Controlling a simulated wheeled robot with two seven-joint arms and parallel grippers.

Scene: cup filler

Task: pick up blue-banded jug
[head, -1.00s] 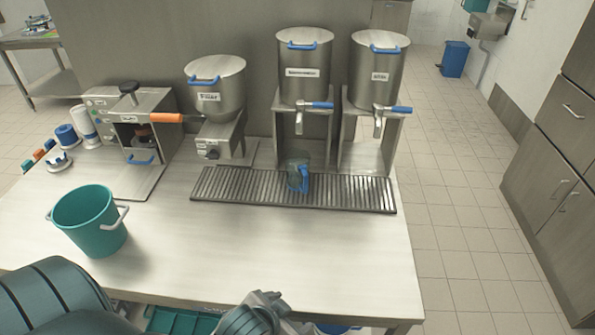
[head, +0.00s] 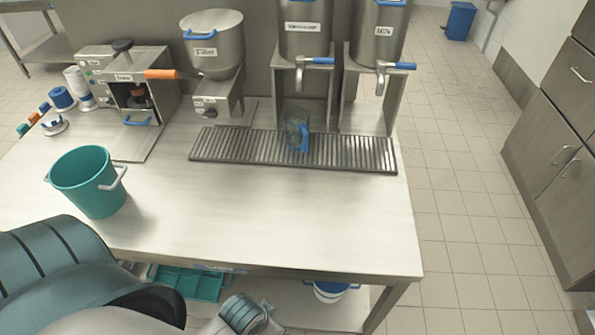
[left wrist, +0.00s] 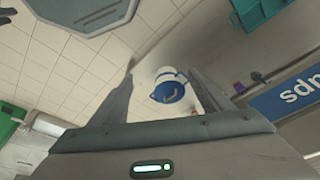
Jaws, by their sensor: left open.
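A white jug with a blue band (head: 329,292) stands on the lower shelf under the table's right part in the head view, its upper part cut off by the tabletop edge. In the left wrist view a white and blue vessel, which looks like the same jug (left wrist: 169,88), shows beyond and between the fingers. My left gripper (left wrist: 161,70) is open and empty, with the jug at some distance. The left arm fills the lower left of the head view; its fingers are not visible there. My right gripper is not in view.
A clear jug with a blue handle (head: 297,136) stands on the drip tray (head: 225,147) below the dispensers. A teal bucket (head: 88,182) stands on the tabletop (head: 270,215), whose front edge overhangs the shelf. Teal crates (head: 190,283) sit on the shelf's left.

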